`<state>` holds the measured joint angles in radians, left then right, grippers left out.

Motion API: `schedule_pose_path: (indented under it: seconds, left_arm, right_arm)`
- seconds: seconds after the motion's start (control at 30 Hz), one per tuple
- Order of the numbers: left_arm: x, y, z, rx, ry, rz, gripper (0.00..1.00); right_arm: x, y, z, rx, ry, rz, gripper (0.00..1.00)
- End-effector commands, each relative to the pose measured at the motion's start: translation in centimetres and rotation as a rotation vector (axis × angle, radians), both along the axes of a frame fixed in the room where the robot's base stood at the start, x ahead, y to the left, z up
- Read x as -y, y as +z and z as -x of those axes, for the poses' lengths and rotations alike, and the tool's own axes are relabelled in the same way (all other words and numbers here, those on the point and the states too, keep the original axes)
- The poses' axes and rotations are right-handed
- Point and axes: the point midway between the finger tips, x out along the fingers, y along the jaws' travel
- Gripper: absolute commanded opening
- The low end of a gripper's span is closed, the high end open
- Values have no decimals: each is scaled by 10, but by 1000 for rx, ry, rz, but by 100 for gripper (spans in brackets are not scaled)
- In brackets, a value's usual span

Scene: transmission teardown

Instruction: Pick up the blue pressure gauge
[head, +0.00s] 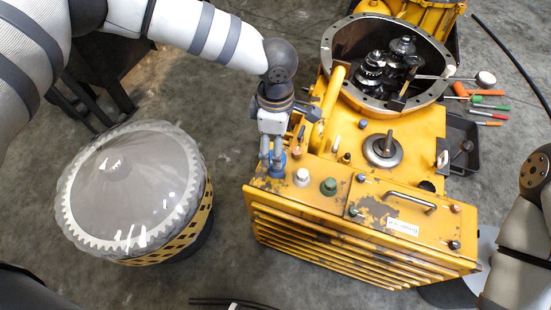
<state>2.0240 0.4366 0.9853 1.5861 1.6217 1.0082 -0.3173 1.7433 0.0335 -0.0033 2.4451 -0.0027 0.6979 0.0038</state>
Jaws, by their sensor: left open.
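The yellow transmission unit (423,163) stands right of centre. A small blue part (278,170), which looks like the blue pressure gauge, sits at the left edge of its top. My left gripper (272,160) points down right at this blue part, with its fingers open. The fingers partly hide the blue part, and I cannot tell whether they touch it. Only a piece of my right arm shows at the right edge; its gripper is out of view.
White (302,176) and green (328,186) caps stand just right of the blue part. A metal handle (410,198) rises farther right. The round housing (328,50) holds gears. A domed drum (130,190) stands left. Screwdrivers (490,106) and a dark tray (461,130) lie right.

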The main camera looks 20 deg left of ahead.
Motion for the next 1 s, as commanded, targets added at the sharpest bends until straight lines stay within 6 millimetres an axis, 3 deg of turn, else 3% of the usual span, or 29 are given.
schedule_pose_path:
  seconds: [0.3,0.57,0.83,1.0]
  left_arm:
    - [5,-52,6,1,-1,0,66]
    - [5,-56,5,3,-2,0,66]
    - [5,-56,5,3,-2,0,7]
    - [5,-56,5,3,-1,0,7]
  right_arm:
    - [0,-3,2,-8,1,-1,40]
    - [0,-3,2,-8,1,-1,40]
    - [0,-3,2,-8,1,-1,40]
    - [0,-3,2,-8,1,-1,40]
